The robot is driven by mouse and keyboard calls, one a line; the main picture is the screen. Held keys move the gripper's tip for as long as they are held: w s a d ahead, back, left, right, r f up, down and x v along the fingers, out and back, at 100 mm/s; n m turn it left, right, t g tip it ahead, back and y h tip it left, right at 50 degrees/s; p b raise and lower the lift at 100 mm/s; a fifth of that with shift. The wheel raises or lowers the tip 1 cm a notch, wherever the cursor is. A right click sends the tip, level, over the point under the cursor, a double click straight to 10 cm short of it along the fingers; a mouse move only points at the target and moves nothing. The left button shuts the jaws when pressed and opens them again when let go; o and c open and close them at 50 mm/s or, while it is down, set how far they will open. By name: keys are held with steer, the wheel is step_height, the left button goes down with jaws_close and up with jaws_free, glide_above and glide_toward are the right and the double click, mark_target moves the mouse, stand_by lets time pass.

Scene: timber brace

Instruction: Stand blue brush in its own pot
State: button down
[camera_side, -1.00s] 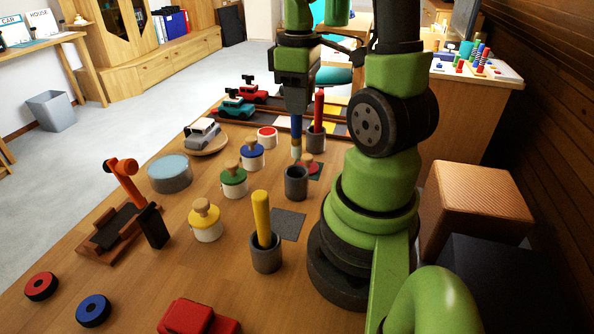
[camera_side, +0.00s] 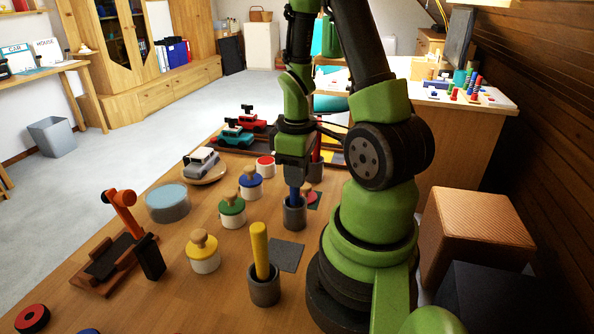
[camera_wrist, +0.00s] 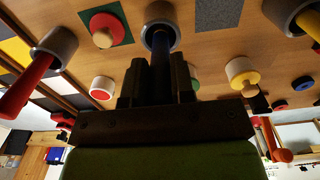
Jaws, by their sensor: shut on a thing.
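The blue brush (camera_side: 293,194) stands about upright, its lower end inside a dark grey pot (camera_side: 294,215); how deep it reaches is hidden by the pot wall. My gripper (camera_side: 292,182) is shut on its upper part, just above the pot's rim. In the wrist view the blue brush (camera_wrist: 162,42) runs from between my gripper's fingers (camera_wrist: 158,78) into the pot's mouth (camera_wrist: 147,34). The brush's tip is hidden.
A yellow brush (camera_side: 260,247) stands in a pot (camera_side: 265,290) in front, beside a dark square mat (camera_side: 286,256). Green (camera_side: 232,210), blue (camera_side: 251,184) and yellow (camera_side: 202,252) paint tins stand left.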

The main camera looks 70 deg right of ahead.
steer(key=shift+f, duration=0.15)
steer(key=c, duration=1)
jaws_free()
steer(key=shift+o, duration=0.2)
step_height(320, 180, up, 12)
steer(key=shift+r, duration=0.1)
steer(key=a+r+m+t+y, duration=0.1)
steer(key=a+r+m+t, duration=0.1)
steer(key=a, duration=0.6)
steer(key=a+r+m+t+y, duration=0.1)
steer(key=a+r+m+t, duration=0.1)
steer(key=a+r+t, duration=0.3)
steer(key=a+r, duration=0.1)
steer(key=a, duration=0.2)
steer(key=shift+s+a+r, duration=0.15)
steer(key=shift+a, duration=0.25)
